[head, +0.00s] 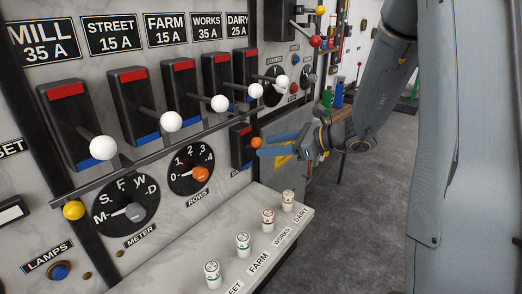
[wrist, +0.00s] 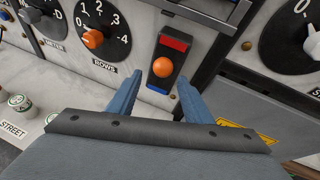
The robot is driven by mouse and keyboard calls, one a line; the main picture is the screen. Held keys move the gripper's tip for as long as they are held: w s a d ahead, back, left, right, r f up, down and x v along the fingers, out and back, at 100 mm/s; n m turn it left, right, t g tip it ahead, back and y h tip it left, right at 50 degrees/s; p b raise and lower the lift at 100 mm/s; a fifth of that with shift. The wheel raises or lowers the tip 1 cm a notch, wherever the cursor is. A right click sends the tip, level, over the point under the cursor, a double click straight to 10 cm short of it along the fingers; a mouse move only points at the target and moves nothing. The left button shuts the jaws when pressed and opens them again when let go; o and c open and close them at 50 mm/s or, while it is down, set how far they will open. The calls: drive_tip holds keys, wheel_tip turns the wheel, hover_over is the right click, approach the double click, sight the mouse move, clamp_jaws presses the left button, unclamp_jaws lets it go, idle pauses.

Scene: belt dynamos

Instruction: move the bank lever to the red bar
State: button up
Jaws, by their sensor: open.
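The lever with the orange ball knob (head: 256,143) sits on a small black switch box low on the marble panel. I take it as the bank lever; its name plate is not readable. In the wrist view its box has a red bar (wrist: 175,43) at the top and a blue bar (wrist: 157,89) at the bottom. The orange knob (wrist: 163,68) shows between the two bars. My gripper (head: 260,148) is open and empty, its blue fingers pointing at the knob. In the wrist view the fingertips (wrist: 160,80) lie either side of the knob's lower part, and contact cannot be told.
A row of white-knobbed levers (head: 172,121) stands above left. The rows dial (head: 190,171) and meter dial (head: 125,212) are left of the box. A ledge with several capped pegs (head: 242,244) juts out below. Another dial (wrist: 294,38) is at right. Open floor lies right.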

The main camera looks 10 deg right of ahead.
drive_tip(key=shift+b+v, duration=0.3)
drive_tip(key=shift+v, duration=1.25)
drive_tip(key=s+a+f+n+g+h+b, duration=0.1)
drive_tip(key=s+a+f+n+g, duration=0.25)
drive_tip(key=s, duration=0.25)
drive_tip(key=s+a+f+n+g+h, duration=0.2)
drive_tip(key=s+f+n+g, duration=0.1)
drive_tip(key=s+f+n, duration=0.25)
drive_tip(key=s+d+f+n+h+b, duration=0.1)
drive_tip(key=s+d+f+n+h, duration=0.3)
drive_tip(key=s+n+h, duration=0.4)
drive_tip(key=s+d+n, duration=0.1)
drive_tip(key=n, duration=0.6)
drive_tip(key=shift+b, duration=0.4)
drive_tip(key=shift+s+d+g, duration=0.1)
drive_tip(key=shift+d+g, duration=0.05)
drive_tip(key=shift+g, duration=0.1)
drive_tip(key=shift+c, duration=0.3)
